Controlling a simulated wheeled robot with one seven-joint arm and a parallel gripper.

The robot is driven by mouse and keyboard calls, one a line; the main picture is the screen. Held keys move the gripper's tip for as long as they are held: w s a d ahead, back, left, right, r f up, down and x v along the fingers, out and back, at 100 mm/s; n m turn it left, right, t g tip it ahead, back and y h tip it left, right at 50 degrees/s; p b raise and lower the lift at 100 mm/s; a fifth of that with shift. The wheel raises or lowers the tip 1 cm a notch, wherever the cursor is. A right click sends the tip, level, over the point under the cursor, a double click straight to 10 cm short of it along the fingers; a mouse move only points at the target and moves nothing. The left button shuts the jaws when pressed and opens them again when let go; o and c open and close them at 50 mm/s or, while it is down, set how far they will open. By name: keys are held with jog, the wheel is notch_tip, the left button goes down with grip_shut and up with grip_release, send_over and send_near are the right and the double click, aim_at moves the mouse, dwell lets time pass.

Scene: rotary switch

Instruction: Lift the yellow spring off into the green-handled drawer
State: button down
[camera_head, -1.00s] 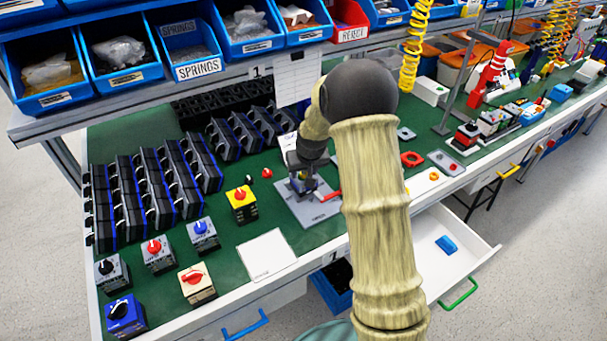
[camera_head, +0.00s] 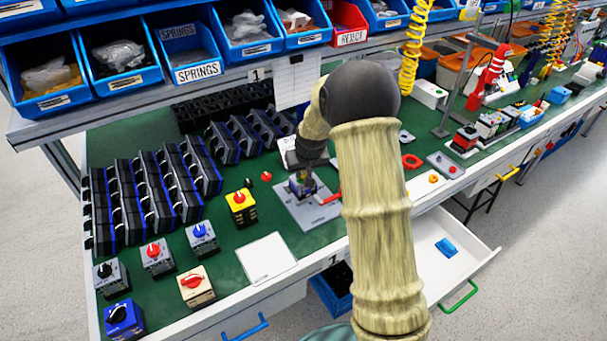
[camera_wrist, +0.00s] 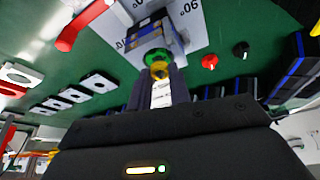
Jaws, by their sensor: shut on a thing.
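My gripper (camera_wrist: 160,80) is shut on the yellow spring (camera_wrist: 160,70), which shows between the fingertips in the wrist view. A green ring (camera_wrist: 157,56) sits just beyond it, on the blue and grey switch block (camera_wrist: 152,34); whether spring and ring touch is unclear. In the head view my gripper (camera_head: 304,174) is just above that switch block (camera_head: 302,187) on a grey plate (camera_head: 318,212); the spring is too small to make out there. The green-handled drawer (camera_head: 420,263) is pulled open at the right, its green handle (camera_head: 461,296) at the front.
A blue part (camera_head: 446,247) lies in the open drawer. Several switches, including a yellow one (camera_head: 241,208), stand to the left. A white card (camera_head: 267,258) lies in front. Blue bins (camera_head: 195,50) hang above the bench. My arm hides part of the bench.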

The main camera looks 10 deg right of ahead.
notch_tip(320, 180, up, 9)
dwell(0.3)
dwell(0.5)
notch_tip(320, 180, up, 8)
jog(key=r+p, duration=0.1)
jog(key=p, duration=0.6)
send_over(304, 175)
jog(key=shift+s+f, duration=0.1)
jog(key=shift+f, duration=0.15)
dwell(0.8)
dwell(0.4)
